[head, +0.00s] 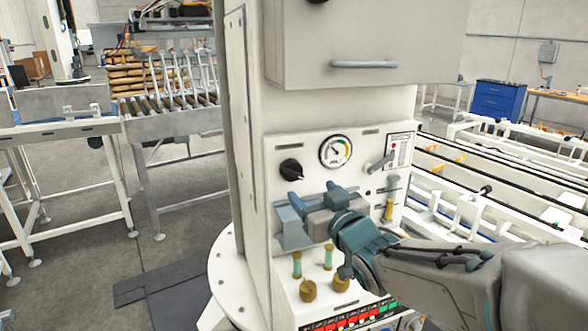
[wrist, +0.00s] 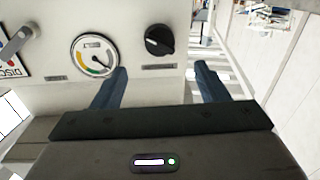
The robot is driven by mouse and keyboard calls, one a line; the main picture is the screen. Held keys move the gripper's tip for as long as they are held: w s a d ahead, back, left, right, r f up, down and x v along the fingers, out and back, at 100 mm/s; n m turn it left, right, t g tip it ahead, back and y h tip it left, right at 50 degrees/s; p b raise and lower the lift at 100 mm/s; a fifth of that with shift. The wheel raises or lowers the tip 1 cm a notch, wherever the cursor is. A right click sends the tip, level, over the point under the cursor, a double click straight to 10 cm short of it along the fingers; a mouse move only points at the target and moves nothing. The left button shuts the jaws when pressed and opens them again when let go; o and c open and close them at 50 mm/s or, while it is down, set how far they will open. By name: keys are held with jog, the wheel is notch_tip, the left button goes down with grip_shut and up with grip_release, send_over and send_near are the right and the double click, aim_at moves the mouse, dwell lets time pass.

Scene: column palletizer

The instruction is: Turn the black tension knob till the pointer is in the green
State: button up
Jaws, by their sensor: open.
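The black tension knob (head: 291,169) is on the pale front panel of the column, left of a round gauge (head: 335,151). The gauge's dark pointer leans to the upper left in the head view, on the white part of the dial beside the coloured band. My gripper (head: 312,193) is open and empty, below the knob and gauge in the head view. In the wrist view the knob (wrist: 159,41) shows unobstructed beyond and between my spread fingertips (wrist: 161,71), apart from them. The gauge (wrist: 95,55) is left of it there, close to the left finger's tip.
A grey lever (head: 381,161) and a red-marked label plate (head: 399,150) are right of the gauge. Brass-based fittings (head: 308,290) stand below my gripper. A cabinet with a bar handle (head: 364,64) overhangs the panel. Conveyor frames stand on both sides.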

aim_at(296, 176)
jog(key=p+x, duration=0.1)
jog(key=x, duration=0.8)
jog(key=shift+w+a+p, duration=0.1)
jog(key=shift+w+p, duration=0.3)
jog(key=c, duration=1)
jog(key=shift+a, duration=0.15)
jog(key=shift+o, duration=0.2)
jog(key=shift+f+m+b, duration=0.15)
jog(key=shift+m+b, duration=0.15)
jog(key=shift+b, duration=0.1)
